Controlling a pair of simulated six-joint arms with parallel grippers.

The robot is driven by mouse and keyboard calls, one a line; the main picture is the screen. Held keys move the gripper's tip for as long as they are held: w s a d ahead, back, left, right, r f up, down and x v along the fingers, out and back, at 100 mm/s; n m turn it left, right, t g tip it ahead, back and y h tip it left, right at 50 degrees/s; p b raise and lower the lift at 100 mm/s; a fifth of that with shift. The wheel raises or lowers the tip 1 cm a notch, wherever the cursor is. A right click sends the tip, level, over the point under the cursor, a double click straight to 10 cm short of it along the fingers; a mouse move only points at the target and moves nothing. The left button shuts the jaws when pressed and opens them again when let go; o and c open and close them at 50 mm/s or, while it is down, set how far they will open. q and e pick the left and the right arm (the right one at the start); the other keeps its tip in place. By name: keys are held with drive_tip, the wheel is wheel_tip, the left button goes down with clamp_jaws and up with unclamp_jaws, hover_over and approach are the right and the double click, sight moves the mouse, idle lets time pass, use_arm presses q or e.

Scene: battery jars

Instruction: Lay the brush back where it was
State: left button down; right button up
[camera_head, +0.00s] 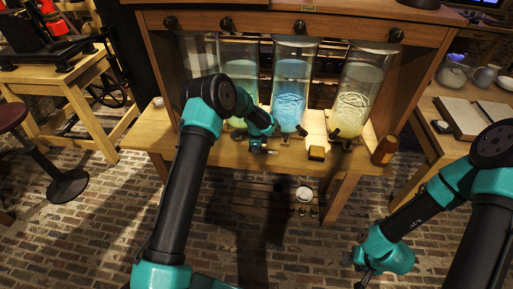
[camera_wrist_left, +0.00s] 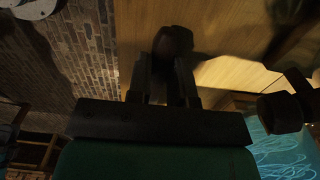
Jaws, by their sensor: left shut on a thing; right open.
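My left gripper (camera_head: 262,147) is low at the front of the wooden bench, in front of the blue jar. In the left wrist view my left gripper (camera_wrist_left: 172,80) is shut on a dark, rounded thing (camera_wrist_left: 173,42) that shows beyond its fingertips. It is too dark to tell for sure that this is the brush. The wooden bench top (camera_wrist_left: 232,88) shows close by it. In the head view the held thing is too small to make out. My right gripper (camera_head: 366,274) is open and empty at the lower right, away from the bench.
A green jar (camera_head: 240,68), a blue jar (camera_head: 291,85) and a yellow jar (camera_head: 358,90) stand on the bench (camera_head: 150,135). A dark tap (camera_wrist_left: 283,112) juts out near my left gripper. A small yellowish block (camera_head: 317,153) and a brown bottle (camera_head: 385,150) stand to the right.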

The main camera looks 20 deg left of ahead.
use_arm(q)
drive_tip(key=c, duration=0.9)
unclamp_jaws()
drive_tip(key=shift+c, duration=0.2)
drive_tip(key=shift+r, duration=0.1)
wheel_tip(320, 180, up, 17)
drive_tip(key=shift+r, duration=0.15)
drive_tip(key=s+d+f+n+h, duration=0.25)
drive_tip(key=s+f+n, duration=0.45)
drive_tip(key=s+f, duration=0.85)
drive_tip(key=s+f+n, duration=0.3)
drive_tip(key=s+n, duration=0.2)
drive_tip(key=s, duration=0.5)
drive_tip(key=s+f+n+h, duration=0.1)
drive_tip(key=s+f+n, duration=0.2)
drive_tip(key=s, duration=0.8)
drive_tip(key=n, duration=0.2)
drive_tip(key=shift+s+a+n+t, duration=0.25)
drive_tip(key=shift+a+n+t, duration=0.1)
drive_tip(key=shift+n+t, duration=0.05)
